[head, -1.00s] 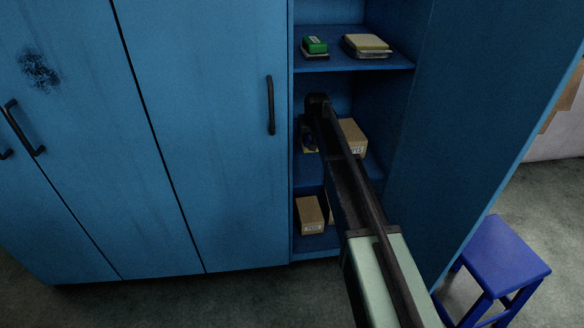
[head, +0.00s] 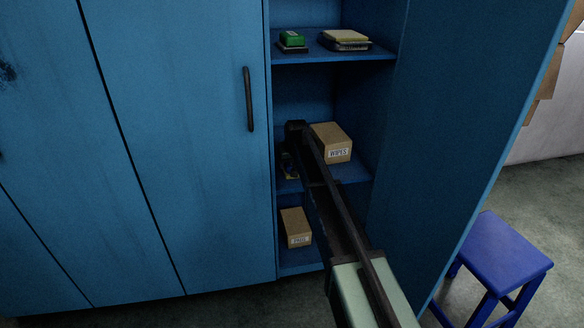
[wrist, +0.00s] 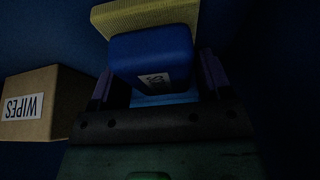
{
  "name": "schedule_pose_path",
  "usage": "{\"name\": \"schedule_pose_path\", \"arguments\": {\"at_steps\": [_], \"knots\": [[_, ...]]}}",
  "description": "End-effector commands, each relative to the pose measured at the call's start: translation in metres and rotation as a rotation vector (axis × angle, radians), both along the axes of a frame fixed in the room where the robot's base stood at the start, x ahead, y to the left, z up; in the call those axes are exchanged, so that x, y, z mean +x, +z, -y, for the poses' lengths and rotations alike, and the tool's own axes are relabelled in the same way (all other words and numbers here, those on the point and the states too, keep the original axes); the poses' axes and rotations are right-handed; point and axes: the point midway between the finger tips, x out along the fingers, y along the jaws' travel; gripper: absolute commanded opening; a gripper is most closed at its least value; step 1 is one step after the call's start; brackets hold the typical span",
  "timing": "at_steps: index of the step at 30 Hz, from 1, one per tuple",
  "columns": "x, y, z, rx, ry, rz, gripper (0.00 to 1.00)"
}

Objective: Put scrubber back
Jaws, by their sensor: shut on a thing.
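The scrubber is a blue block (wrist: 150,52) with a small white label and a wider yellow pad (wrist: 145,17) at its far side. My gripper (wrist: 158,80) is shut on the blue block, with one finger on each side of it in the wrist view. In the head view, my gripper (head: 291,153) is inside the open cabinet at the middle shelf (head: 350,174), left of a cardboard box. Only a small part of the scrubber (head: 289,168) shows there, beside my arm. Whether the pad touches the shelf I cannot tell.
The WIPES box (head: 331,143) stands close to the right of my gripper. The upper shelf (head: 378,53) holds a green block (head: 292,39) and a yellow-topped stack (head: 345,37). Another box (head: 296,228) is on the lower shelf. The open door (head: 450,120) and a blue stool (head: 500,252) are at right.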

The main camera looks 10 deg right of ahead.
Motion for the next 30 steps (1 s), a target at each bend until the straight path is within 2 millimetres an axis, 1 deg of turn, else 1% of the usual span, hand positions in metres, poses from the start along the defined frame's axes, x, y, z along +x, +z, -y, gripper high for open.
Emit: {"name": "schedule_pose_path", "arguments": {"at_steps": [2, 5, 6, 11, 18, 20, 22, 26, 30], "knots": [[0.0, 0.001, 0.0, 0.0, 0.0, 0.0, 0.52], [0.0, -0.003, 0.0, 0.0, 0.0, 0.0, 0.52], [0.0, -0.003, 0.0, 0.0, 0.0, 0.0, 0.73], [0.0, -0.001, 0.0, 0.0, 0.0, 0.0, 0.97], [0.0, -0.001, 0.0, 0.0, 0.0, 0.0, 0.97], [0.0, 0.001, 0.0, 0.0, 0.0, 0.0, 0.97], [-0.001, 0.008, 0.0, 0.0, 0.0, 0.0, 0.97], [-0.01, 0.031, 0.0, 0.0, 0.0, 0.0, 0.97], [-0.024, 0.068, 0.001, 0.0, 0.0, 0.0, 0.97]]}}
